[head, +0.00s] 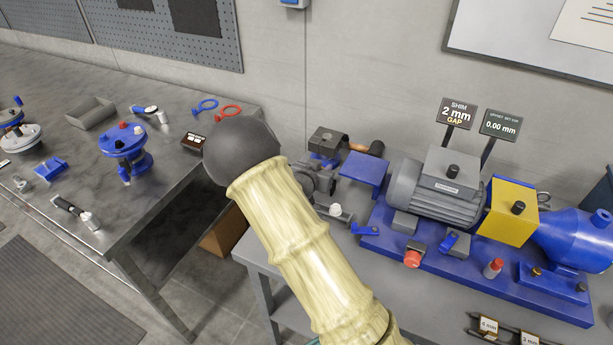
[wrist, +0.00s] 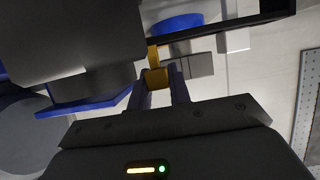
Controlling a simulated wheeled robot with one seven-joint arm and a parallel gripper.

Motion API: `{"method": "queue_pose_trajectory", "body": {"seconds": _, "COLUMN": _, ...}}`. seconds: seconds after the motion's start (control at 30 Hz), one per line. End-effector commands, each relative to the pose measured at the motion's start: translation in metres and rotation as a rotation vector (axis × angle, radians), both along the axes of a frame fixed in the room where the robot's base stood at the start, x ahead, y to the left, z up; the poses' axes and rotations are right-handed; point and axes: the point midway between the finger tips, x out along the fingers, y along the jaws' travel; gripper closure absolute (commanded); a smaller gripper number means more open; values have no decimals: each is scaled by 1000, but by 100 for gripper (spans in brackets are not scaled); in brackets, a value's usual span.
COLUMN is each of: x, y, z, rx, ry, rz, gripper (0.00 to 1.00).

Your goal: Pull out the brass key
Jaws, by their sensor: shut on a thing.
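In the wrist view my gripper (wrist: 160,88) is shut on a small brass-yellow block, which I take to be the brass key (wrist: 157,78). The two dark fingers stand on either side of it. A yellow stem rises from the block toward a dark bar above; I cannot tell whether the key is still seated in anything. In the head view my pale sleeved arm and its dark round joint cover part of the bench, and neither the gripper nor the key can be made out there.
A grey motor (head: 440,190), a yellow guard (head: 511,222) and a blue pump (head: 575,240) stand on a blue base (head: 470,275). Signs reading 2 mm gap (head: 458,113) and 0.00 mm (head: 500,125) stand behind. A left bench (head: 60,120) holds tools. A large grey body (wrist: 70,40) is close in the wrist view.

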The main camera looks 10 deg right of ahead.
Motion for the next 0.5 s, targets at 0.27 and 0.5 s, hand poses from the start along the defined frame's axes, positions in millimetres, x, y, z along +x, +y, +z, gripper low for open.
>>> {"method": "queue_pose_trajectory", "body": {"seconds": 0.27, "x": 0, "y": 0, "z": 11, "rx": 1, "ry": -1, "rz": 0, "gripper": 100}}
{"method": "queue_pose_trajectory", "body": {"seconds": 0.5, "x": 0, "y": 0, "z": 19, "rx": 1, "ry": -1, "rz": 0, "gripper": 100}}
